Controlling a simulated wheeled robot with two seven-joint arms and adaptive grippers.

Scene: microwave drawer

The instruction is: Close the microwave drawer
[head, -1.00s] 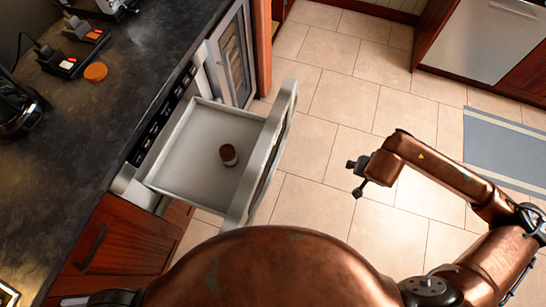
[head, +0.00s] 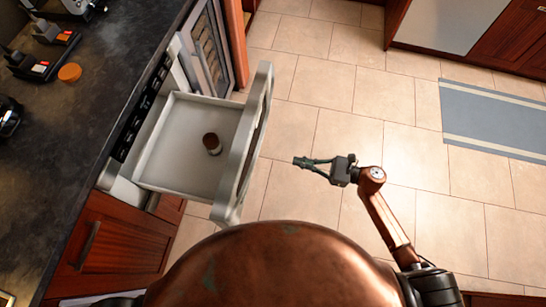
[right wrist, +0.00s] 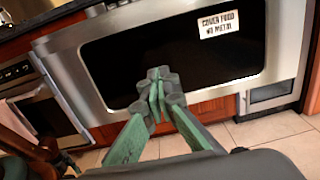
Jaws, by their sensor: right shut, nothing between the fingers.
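The microwave drawer (head: 178,140) is pulled out from under the counter, with a pale grey tray inside and a light front panel (head: 226,196) on its right side. A small brown-capped jar (head: 212,144) stands in it. My right gripper (head: 300,162) is shut and empty, to the right of the drawer front and apart from it in the head view. In the right wrist view, the green fingers (right wrist: 157,92) are closed together in front of the drawer's dark window (right wrist: 170,60), which bears a label reading "COVER FOOD NO METAL" (right wrist: 218,23).
A dark counter (head: 80,130) runs along the left, with a round orange object (head: 69,73) on it. A glass-fronted cabinet (head: 210,50) stands behind the drawer. Tiled floor (head: 330,100) is open to the right, with a blue-grey rug (head: 490,115) farther over.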

